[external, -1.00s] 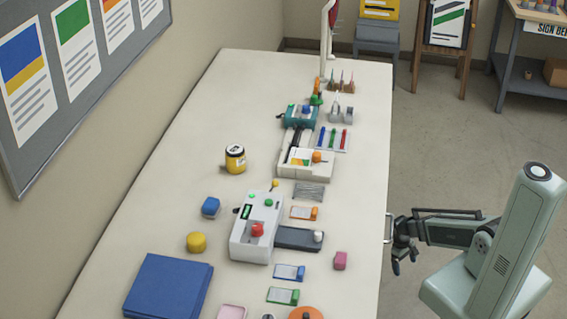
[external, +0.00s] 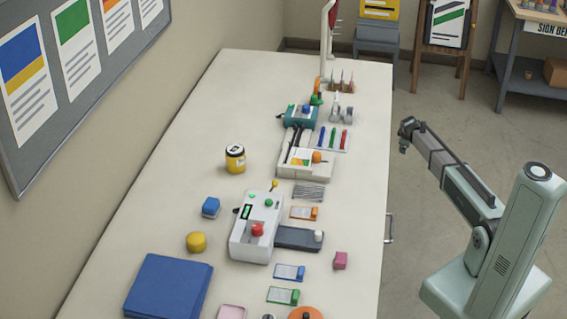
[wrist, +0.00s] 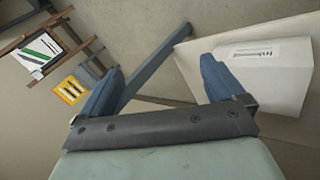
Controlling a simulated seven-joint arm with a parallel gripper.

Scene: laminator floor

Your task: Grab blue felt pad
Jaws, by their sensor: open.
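My gripper (external: 405,135) is raised at the table's right side, far from both blue things. In the wrist view my gripper (wrist: 160,82) has its two blue fingers spread wide with nothing between them. Neither blue thing shows in the wrist view.
A white laminator-like machine (external: 255,230) stands mid-table, right of the small blue piece. The table's back left is clear.

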